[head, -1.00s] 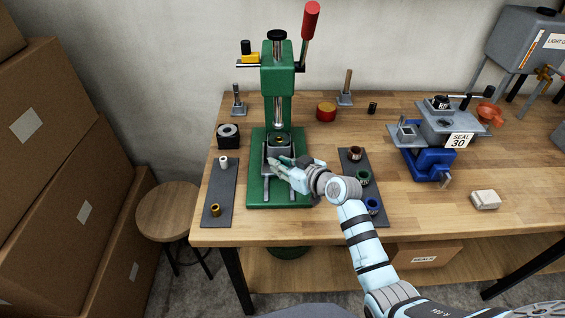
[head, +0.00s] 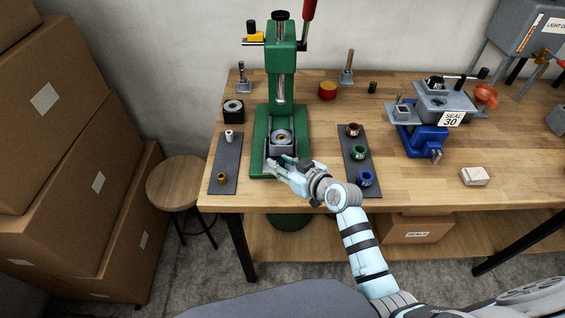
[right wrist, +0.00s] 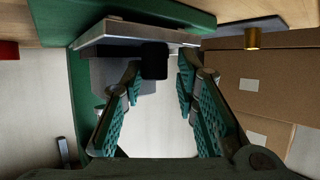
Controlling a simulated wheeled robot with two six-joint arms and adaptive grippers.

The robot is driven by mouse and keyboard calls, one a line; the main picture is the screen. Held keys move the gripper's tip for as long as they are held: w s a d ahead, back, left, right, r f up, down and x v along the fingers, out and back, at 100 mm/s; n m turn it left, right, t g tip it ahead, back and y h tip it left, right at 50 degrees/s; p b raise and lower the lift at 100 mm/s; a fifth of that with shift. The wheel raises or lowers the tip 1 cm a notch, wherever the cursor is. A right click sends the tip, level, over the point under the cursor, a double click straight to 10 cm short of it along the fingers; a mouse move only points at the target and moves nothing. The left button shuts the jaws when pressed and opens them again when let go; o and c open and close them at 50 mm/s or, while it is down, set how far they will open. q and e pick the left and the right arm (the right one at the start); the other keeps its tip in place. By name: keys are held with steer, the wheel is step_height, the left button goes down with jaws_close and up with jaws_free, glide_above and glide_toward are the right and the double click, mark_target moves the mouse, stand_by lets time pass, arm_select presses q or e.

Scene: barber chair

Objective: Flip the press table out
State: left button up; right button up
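The green press (head: 281,60) stands at the left of the bench. Its grey press table (head: 281,143), with a round brass-centred part on top, sits towards the front of the green base, out in front of the column. My right gripper (head: 273,170) is at the table's front edge. In the right wrist view, a dark knob (right wrist: 155,60) under the plate edge (right wrist: 135,35) is between the spread fingertips of the gripper (right wrist: 160,85). A gap shows between the knob and the right-hand finger. My left gripper is out of view.
Dark mats with small parts lie left (head: 227,165) and right (head: 355,160) of the press. A black block (head: 233,111) stands near the left mat. A blue vise (head: 425,140) stands further right. A stool (head: 176,183) and cardboard boxes (head: 70,120) are at left.

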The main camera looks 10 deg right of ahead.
steer(key=shift+s+d+r, duration=0.15)
steer(key=shift+s+d, duration=0.1)
steer(key=v, duration=1.1)
steer(key=shift+s, duration=0.2)
